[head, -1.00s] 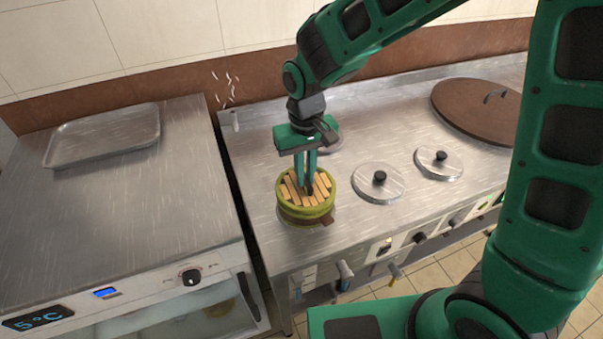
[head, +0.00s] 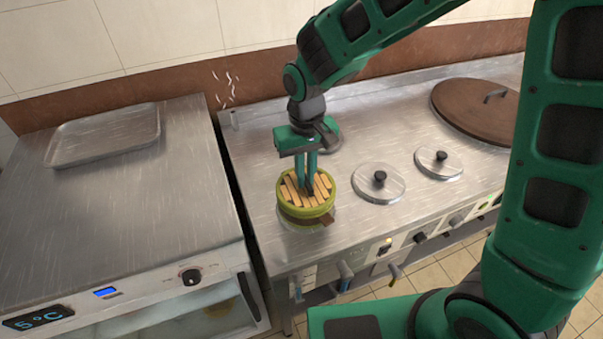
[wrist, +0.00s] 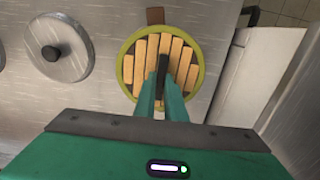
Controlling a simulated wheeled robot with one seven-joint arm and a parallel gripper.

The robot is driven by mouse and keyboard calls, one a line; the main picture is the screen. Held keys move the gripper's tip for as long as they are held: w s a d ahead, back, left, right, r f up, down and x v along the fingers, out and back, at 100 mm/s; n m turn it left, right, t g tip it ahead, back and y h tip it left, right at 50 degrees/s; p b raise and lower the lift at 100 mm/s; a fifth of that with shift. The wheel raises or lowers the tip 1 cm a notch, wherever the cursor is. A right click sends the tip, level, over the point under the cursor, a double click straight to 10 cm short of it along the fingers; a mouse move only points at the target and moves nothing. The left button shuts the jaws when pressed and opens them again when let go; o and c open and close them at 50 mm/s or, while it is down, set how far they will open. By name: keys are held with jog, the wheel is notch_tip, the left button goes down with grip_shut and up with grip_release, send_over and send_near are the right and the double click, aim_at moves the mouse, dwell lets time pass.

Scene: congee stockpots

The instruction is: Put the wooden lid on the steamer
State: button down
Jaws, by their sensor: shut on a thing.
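The wooden lid (head: 295,188) is a round of pale slats inside a green rim. It sits on top of the green steamer (head: 302,213) on the steel counter, and looks about level. My gripper (head: 307,190) points down at the lid's middle and is shut on its dark handle. In the wrist view the lid (wrist: 143,65) lies under my gripper (wrist: 163,85), with the dark handle between the fingers. The steamer's inside is hidden by the lid. I cannot tell whether the lid is fully seated on it.
Two round steel lids with black knobs (head: 380,180) (head: 438,162) lie to the right. A large brown lid (head: 470,110) is at the far right. A metal tray (head: 105,135) rests on the left counter (head: 120,215). A dark gap runs between the counters.

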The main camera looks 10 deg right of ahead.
jog(key=shift+f, duration=0.3)
jog(key=c, duration=2.1)
grip_release()
jog(key=shift+w+r, duration=0.15)
jog(key=shift+r, duration=2.05)
notch_tip(320, 180, up, 7)
jog(key=shift+f, duration=0.2)
